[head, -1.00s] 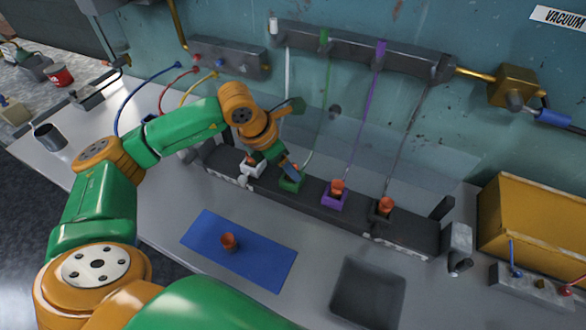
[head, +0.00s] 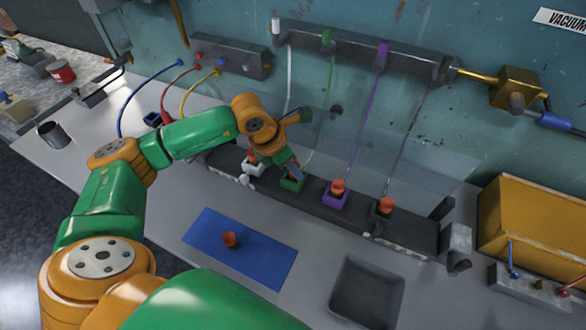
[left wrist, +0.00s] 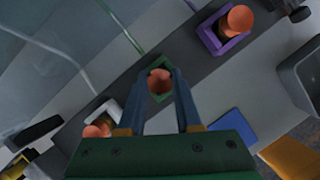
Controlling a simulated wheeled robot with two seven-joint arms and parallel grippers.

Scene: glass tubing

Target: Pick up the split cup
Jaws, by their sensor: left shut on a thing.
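My left gripper (head: 293,173) reaches down at the green holder (head: 291,185) in the dark rack. In the left wrist view its two fingers (left wrist: 160,76) are on either side of an orange-brown cup (left wrist: 160,84) at the green holder (left wrist: 155,63), shut on it. Whether the cup has left its holder I cannot tell. In the head view the gripper hides this cup. Similar cups are in the white holder (head: 254,168), purple holder (head: 333,202) and black holder (head: 378,217). Another cup (head: 231,240) stands on the blue mat (head: 262,260). No split is discernible on any cup.
The dark rack (head: 410,232) runs along the bench, with thin coloured lines rising from the holders to a wall manifold (head: 350,50). A grey sunken tray (head: 367,290) is at the front and a yellow box (head: 535,235) at the right. The bench is clear left of the mat.

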